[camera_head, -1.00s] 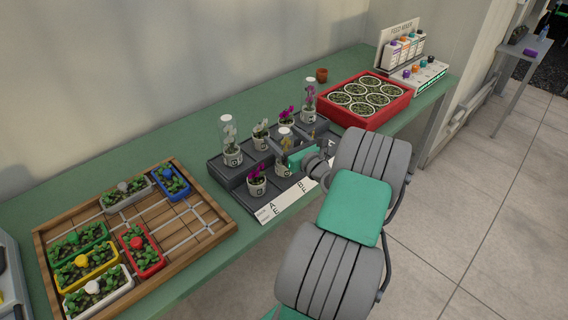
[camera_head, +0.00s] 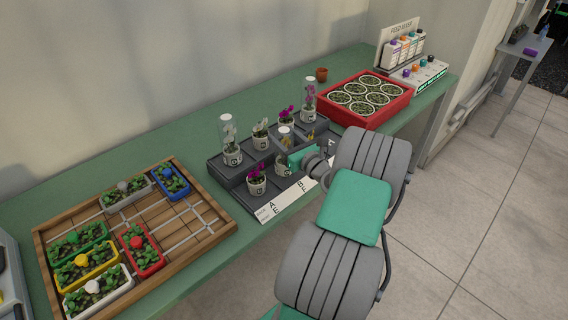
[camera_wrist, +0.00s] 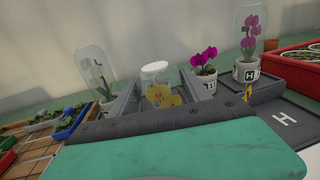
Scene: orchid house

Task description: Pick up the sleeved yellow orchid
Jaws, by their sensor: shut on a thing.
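The sleeved yellow orchid (camera_head: 283,168) stands in the front row of the dark stepped tray (camera_head: 219,173), in a whitish pot inside a clear sleeve with a white top. In the wrist view its yellow flowers (camera_wrist: 164,97) and white sleeve top show between my two grey fingers; its pot is hidden there. My gripper (camera_head: 287,160) comes in from the right, low on the plant, and is shut on it. The exact contact is hidden. The plant looks upright and I see no gap under its pot.
A bare magenta orchid (camera_head: 257,184) stands close on the left. Behind are a sleeved white orchid (camera_head: 231,154), a magenta one (camera_wrist: 207,75) and a sleeved magenta one (camera_wrist: 246,65). A wooden planter tray (camera_head: 190,232) lies left, a red crate (camera_head: 345,118) right.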

